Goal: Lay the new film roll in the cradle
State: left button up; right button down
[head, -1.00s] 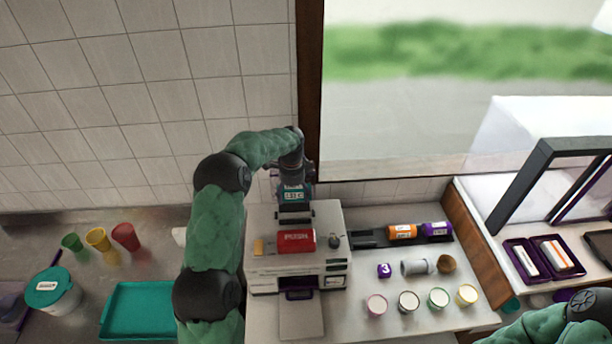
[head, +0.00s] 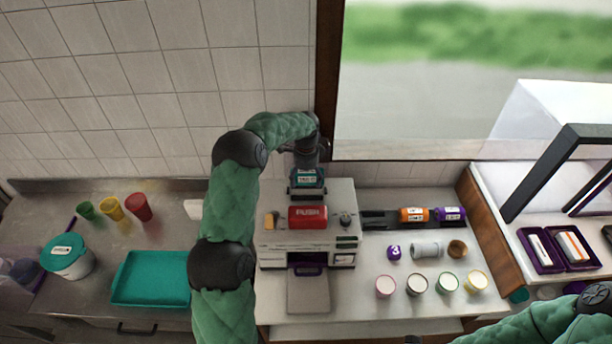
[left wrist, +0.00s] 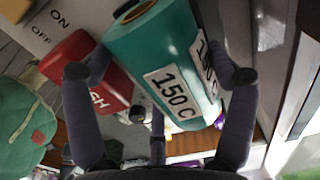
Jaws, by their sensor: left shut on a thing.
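A teal film roll labelled 150 C (head: 308,178) is held in my left gripper (head: 307,168) at the back of the sealing machine (head: 340,243), behind the red PUSH bar (head: 307,217).
A dark rack (head: 378,219) right of the machine holds an orange roll (head: 413,214) and a purple roll (head: 449,213). A teal tray (head: 150,278) lies left. A window is behind.

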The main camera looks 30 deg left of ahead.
pick_arm(q)
jog(key=shift+f+b, duration=1.35)
jog(key=shift+f, duration=1.05)
jog(key=o, duration=1.2)
jog(key=shift+f, duration=0.1)
jog(key=shift+r+p, duration=0.65)
jog(key=shift+r, duration=0.7)
jog(key=shift+r+p, duration=1.75)
jog(key=shift+r, duration=1.75)
jog(key=shift+f, duration=0.1)
